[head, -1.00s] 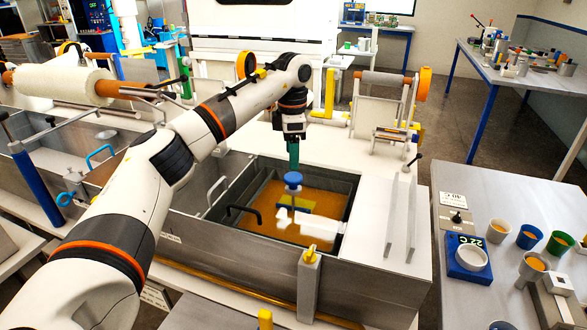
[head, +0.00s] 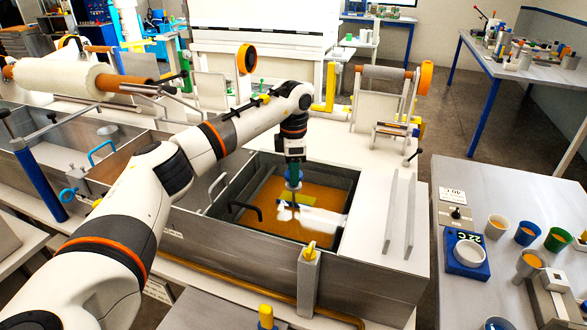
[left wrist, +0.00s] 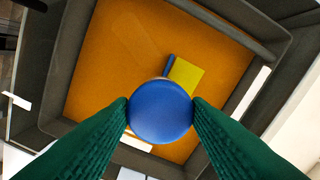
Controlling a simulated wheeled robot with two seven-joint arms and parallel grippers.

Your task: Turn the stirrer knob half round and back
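The stirrer knob is a round blue knob (head: 294,184) above the orange resin bath (head: 262,226). In the left wrist view the knob (left wrist: 160,112) fills the gap between my green fingertips. My left gripper (head: 293,174) points straight down at the knob, and its fingers touch the knob on both sides, so it looks shut on it. A yellow plate (left wrist: 185,75) with a blue edge lies beyond the knob. The stirrer's shaft below the knob is hidden in the left wrist view. My right gripper is not in view.
Grey tank walls (head: 345,205) surround the bath, with a black handle (head: 243,210) at its left. A post with a yellow top (head: 310,251) stands at the front. A side table (head: 480,195) with several cups is at the right.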

